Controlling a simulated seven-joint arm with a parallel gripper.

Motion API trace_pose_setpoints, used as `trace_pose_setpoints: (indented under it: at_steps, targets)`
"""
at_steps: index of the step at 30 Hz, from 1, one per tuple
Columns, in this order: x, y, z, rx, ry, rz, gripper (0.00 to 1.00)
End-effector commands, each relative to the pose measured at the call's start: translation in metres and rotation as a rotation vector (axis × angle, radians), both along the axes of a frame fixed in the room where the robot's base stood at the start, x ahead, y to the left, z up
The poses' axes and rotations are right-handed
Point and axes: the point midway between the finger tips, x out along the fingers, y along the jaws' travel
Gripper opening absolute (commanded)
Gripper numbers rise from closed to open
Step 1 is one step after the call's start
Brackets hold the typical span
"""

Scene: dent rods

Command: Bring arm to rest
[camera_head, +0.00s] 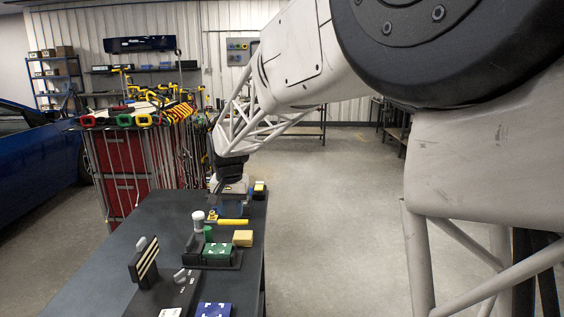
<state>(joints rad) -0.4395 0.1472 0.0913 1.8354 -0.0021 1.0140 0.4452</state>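My arm (300,65) reaches from the upper right across the view, its white frame links bending down toward the dark table (150,212). My gripper (231,188) is at the arm's lower end, over the far part of the table near its right edge. The fingers are small and mixed with items behind and below them, so I cannot tell whether they are open or shut, or whether they hold anything. A yellow-handled item (232,222) and a blue item (238,210) lie just below the gripper.
On the table are a black tray (228,265) with a green box (217,253), a yellow block (243,238), a white-capped cylinder (198,222), an upright striped rack (144,262) and a blue box (214,309). A red tool cabinet (122,155) stands behind. Open floor lies right of the table.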

Motion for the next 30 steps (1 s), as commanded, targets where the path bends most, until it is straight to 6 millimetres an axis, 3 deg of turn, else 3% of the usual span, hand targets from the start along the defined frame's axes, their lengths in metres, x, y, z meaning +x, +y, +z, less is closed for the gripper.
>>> trace_pose_setpoints:
  at_steps: [3,13,30]
  targets:
    - [-0.018,-0.031,0.013,0.003,-0.012,-0.003,0.38]
    - [-0.070,-0.107,0.037,0.008,-0.043,-0.008,0.38]
    - [-0.180,-0.215,0.052,0.005,-0.095,-0.012,0.38]
